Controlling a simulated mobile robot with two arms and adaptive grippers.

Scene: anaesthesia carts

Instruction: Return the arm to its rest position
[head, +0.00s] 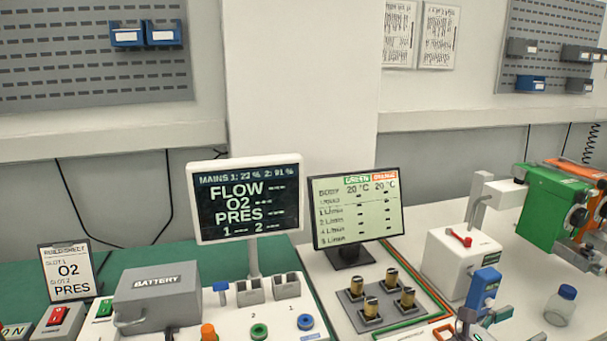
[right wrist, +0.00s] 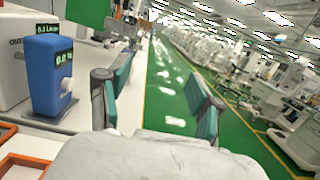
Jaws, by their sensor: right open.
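My right gripper (head: 484,319) shows low at the right of the head view, cut by the bottom edge. In the right wrist view, its two teal-backed fingers (right wrist: 157,90) stand wide apart with nothing between them. The blue device with a small green display (head: 483,287) stands just behind the gripper in the head view. It also shows in the right wrist view (right wrist: 50,75), left of the fingers and apart from them. Most of my right arm is hidden below the head view. My left gripper does not show.
A white unit with a red lever (head: 457,262), a green machine (head: 550,207) and a blue-capped jar (head: 560,305) stand on the right worktop. Brass-coloured fittings (head: 371,299) stand left of the gripper. A green aisle floor (right wrist: 167,85) lies open beyond the fingers.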

